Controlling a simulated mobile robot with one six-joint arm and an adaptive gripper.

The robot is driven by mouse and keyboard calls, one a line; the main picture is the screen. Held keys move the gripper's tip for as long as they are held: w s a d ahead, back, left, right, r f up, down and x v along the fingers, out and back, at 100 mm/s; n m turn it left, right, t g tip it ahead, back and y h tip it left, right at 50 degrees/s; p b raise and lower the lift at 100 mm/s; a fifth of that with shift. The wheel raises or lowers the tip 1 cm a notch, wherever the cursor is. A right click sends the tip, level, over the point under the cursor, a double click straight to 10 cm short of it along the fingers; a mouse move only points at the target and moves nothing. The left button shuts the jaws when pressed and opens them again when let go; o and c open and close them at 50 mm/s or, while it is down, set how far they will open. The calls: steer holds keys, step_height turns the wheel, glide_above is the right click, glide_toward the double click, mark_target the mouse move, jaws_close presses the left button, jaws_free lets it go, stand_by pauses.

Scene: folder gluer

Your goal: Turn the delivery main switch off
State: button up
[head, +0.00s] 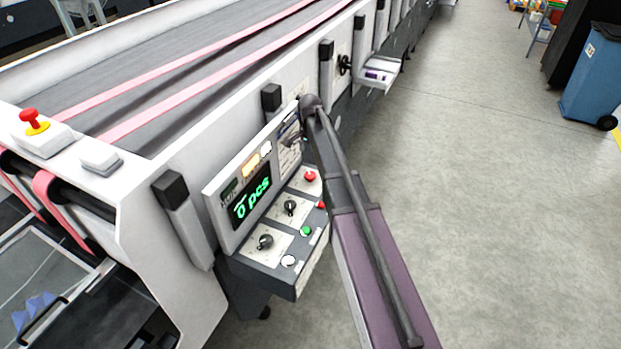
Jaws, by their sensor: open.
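A grey control box (268,283) juts out from the side of the machine, with a lit display (252,203) reading "0 pcs" in green above it. Its sloping top carries two black rotary knobs on pale plates, a nearer knob (265,242) and a farther knob (290,207). I cannot read their labels or tell which is the delivery main switch. A red button (310,176), a green button (306,231) and a white button (288,261) sit beside them. My arm (365,240) passes right of the box and hides part of its right side.
The machine's belt bed (190,85) with pink belts runs along the left. A red emergency button (31,117) on a yellow base stands at its near end. A small side panel (378,73) projects farther along. A blue bin (592,80) stands right; the floor between is clear.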

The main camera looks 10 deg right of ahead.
mark_target(310, 175)
steer(key=shift+f+b, duration=4.25)
steer(key=shift+f, duration=0.3)
steer(key=c, duration=1.2)
